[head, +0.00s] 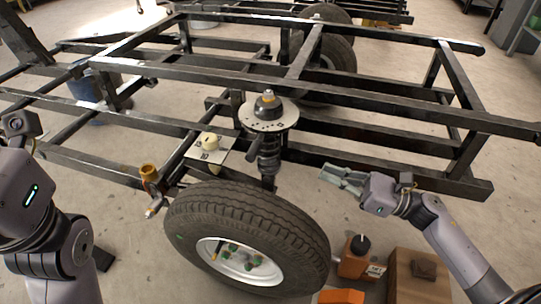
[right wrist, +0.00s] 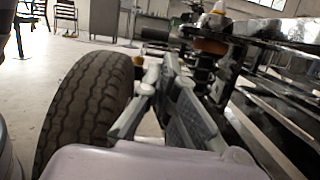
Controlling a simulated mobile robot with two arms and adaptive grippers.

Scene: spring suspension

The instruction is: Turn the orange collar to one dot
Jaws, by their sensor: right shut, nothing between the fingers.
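The suspension strut (head: 268,152) stands upright behind the tyre, under a pale round plate (head: 256,122) with dark dots. In the right wrist view an orange-brown ring (right wrist: 210,45), which looks like the orange collar, sits around the strut's top. In the head view I cannot make this ring out under the plate. I cannot read which dot it is set to. My right gripper (head: 328,173) is shut and empty, to the right of the strut and apart from it. Its fingers also show in the right wrist view (right wrist: 170,62). My left arm is at the left edge; its gripper is out of view.
The black frame (head: 385,92) spans the view behind and above the strut. A tyre (head: 225,207) stands in front. A cream knob (head: 208,139) and a brass-coloured cylinder (head: 148,173) are left of the strut.

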